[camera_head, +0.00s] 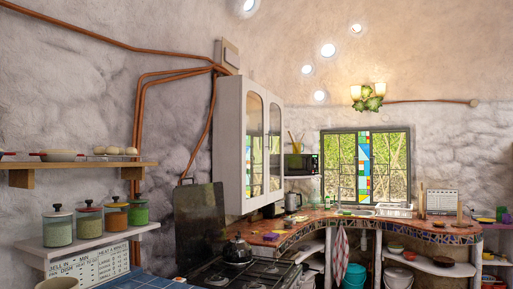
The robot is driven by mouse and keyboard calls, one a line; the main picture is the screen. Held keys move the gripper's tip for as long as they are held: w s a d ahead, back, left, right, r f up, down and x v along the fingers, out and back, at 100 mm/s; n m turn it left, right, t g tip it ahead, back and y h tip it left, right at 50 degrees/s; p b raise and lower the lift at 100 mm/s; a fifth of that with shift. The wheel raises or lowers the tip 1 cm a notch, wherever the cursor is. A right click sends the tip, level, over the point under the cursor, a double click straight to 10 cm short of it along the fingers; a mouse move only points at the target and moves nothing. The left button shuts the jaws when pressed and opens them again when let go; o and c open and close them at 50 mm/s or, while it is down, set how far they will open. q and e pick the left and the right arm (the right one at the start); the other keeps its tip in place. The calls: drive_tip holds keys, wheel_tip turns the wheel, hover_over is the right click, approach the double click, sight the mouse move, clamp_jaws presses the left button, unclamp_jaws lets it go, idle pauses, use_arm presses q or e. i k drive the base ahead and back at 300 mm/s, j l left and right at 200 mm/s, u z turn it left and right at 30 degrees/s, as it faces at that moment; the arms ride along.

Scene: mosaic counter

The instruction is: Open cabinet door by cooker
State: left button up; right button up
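A white wall cabinet (232,145) hangs on the left wall above the counter. Its two doors with arched glass panes, a nearer door (254,146) and a farther door (274,147), look shut. The black cooker (245,275) stands below and in front of the cabinet, with a dark kettle (237,250) on its top. A dark upright panel (199,222) stands behind the cooker against the wall. Neither of my grippers shows in the head view.
Left wall shelves hold several jars (89,220) and bowls. Blue tiles (150,280) lie at the bottom left. Open shelves and buckets are under the counter.

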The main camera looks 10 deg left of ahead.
sight(246, 84)
drive_tip(key=i+z, duration=0.3)
drive_tip(key=i, duration=0.6)
drive_tip(key=i+z, duration=0.2)
drive_tip(key=i, duration=1.15)
drive_tip(key=i+z, duration=0.2)
drive_tip(key=i, duration=1.1)
drive_tip(key=i+u, duration=0.2)
drive_tip(key=i, duration=1.1)
drive_tip(key=i+u, duration=0.15)
drive_tip(key=i, duration=1.1)
drive_tip(key=i+u, duration=0.4)
drive_tip(key=i+l+u, duration=0.2)
drive_tip(key=i+u, duration=0.2)
drive_tip(key=i, duration=0.2)
drive_tip(key=i+l+u, duration=0.8)
drive_tip(key=i+j, duration=0.05)
drive_tip(key=i, duration=0.05)
